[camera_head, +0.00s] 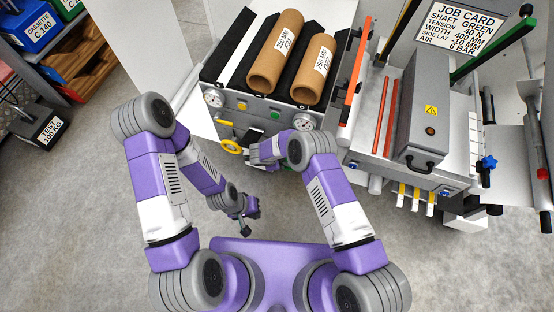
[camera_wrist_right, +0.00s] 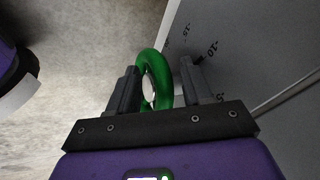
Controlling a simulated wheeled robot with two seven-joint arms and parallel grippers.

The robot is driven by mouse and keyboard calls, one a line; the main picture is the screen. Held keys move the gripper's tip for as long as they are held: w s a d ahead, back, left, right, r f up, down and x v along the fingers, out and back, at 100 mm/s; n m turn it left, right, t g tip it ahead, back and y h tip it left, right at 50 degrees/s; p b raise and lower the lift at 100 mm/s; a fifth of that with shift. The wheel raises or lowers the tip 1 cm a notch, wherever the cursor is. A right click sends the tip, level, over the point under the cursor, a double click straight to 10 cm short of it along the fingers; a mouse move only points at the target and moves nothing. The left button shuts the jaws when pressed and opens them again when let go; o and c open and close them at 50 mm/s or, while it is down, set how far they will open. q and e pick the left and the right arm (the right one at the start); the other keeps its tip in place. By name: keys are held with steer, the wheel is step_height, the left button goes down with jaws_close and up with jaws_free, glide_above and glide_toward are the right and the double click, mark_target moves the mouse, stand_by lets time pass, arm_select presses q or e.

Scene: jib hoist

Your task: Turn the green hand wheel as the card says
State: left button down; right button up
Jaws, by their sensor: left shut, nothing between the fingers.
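The green hand wheel (camera_wrist_right: 165,85) shows in the right wrist view, its rim between the two dark fingers of my right gripper (camera_wrist_right: 158,68). The fingers stand apart, with the rim in the gap and no clear grip on it. In the head view my right arm and wrist hide most of the wheel. A grey panel (camera_wrist_right: 245,45) beside the wheel carries a scale with a dark pointer near the 10 mark. My left gripper (camera_head: 247,224) is shut and empty, low over the floor.
Two brown rolls (camera_head: 275,55) lie on top, above round gauges (camera_head: 213,98). A grey box (camera_head: 425,110) stands at the right. A shelf with crates (camera_head: 35,28) is at far left.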

steer(key=shift+a+r, duration=0.1)
steer(key=shift+s+a+r, duration=0.1)
steer(key=shift+r, duration=0.1)
steer(key=p+v, duration=0.4)
steer(key=v, duration=0.1)
steer(key=s+a, duration=0.7)
steer(key=s, duration=0.2)
steer(key=shift+s+f, duration=0.15)
steer(key=shift+f, duration=0.15)
